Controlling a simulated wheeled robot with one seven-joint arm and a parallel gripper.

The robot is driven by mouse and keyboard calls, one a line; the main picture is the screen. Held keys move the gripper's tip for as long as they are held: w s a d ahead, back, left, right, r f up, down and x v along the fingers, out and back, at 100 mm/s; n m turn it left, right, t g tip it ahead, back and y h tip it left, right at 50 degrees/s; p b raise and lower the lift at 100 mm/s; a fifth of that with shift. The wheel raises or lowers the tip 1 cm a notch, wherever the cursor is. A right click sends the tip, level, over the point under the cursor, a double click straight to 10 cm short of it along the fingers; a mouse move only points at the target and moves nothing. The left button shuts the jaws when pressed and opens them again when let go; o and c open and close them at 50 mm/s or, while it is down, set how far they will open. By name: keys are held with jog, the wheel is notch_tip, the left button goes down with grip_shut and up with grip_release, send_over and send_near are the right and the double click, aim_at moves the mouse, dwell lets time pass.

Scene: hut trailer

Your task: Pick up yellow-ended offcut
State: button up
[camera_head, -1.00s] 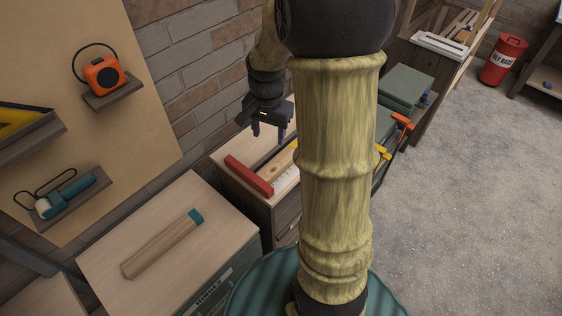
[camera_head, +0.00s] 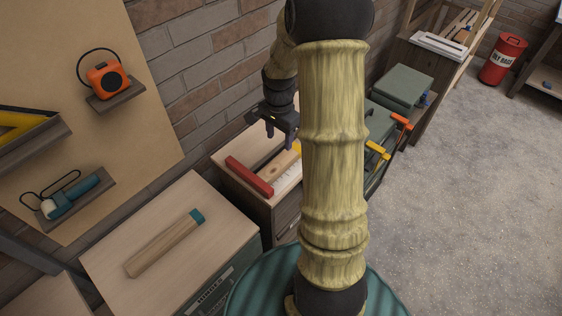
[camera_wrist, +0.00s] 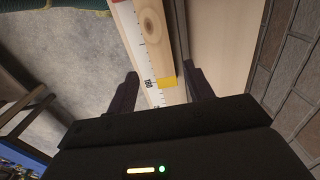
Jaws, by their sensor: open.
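The yellow-ended offcut (camera_head: 276,169) is a pale wooden block with a knot. It lies on the bench top behind a red bar, with a white ruler (camera_wrist: 142,58) along one side. My gripper (camera_head: 281,134) is open and empty, above the yellow end. In the wrist view the two fingers of my gripper (camera_wrist: 160,86) stand either side of the offcut and ruler. I cannot tell how far above the offcut they are.
The red bar (camera_head: 248,176) lies at the bench's near left edge. A teal-ended offcut (camera_head: 165,243) lies on the nearer cabinet (camera_head: 205,270). A brick wall (camera_head: 200,75) rises close behind the bench. Green cases (camera_head: 403,86) and orange and yellow clamps stand to the right.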

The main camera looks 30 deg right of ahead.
jog(key=p, duration=0.2)
send_over(281, 161)
jog(key=shift+w+a+f, duration=0.1)
jog(key=shift+f, duration=1.5)
jog(key=shift+a+f, duration=0.1)
jog(key=shift+f, duration=1.5)
jog(key=shift+d+f+p, duration=0.15)
jog(key=shift+f+p, duration=0.5)
jog(key=shift+f, duration=0.15)
jog(key=shift+d+f+p, duration=0.1)
jog(key=shift+f+p, duration=0.55)
jog(key=shift+f, duration=1.2)
jog(key=shift+c, duration=0.2)
jog(key=c, duration=0.7)
jog(key=shift+c, duration=0.2)
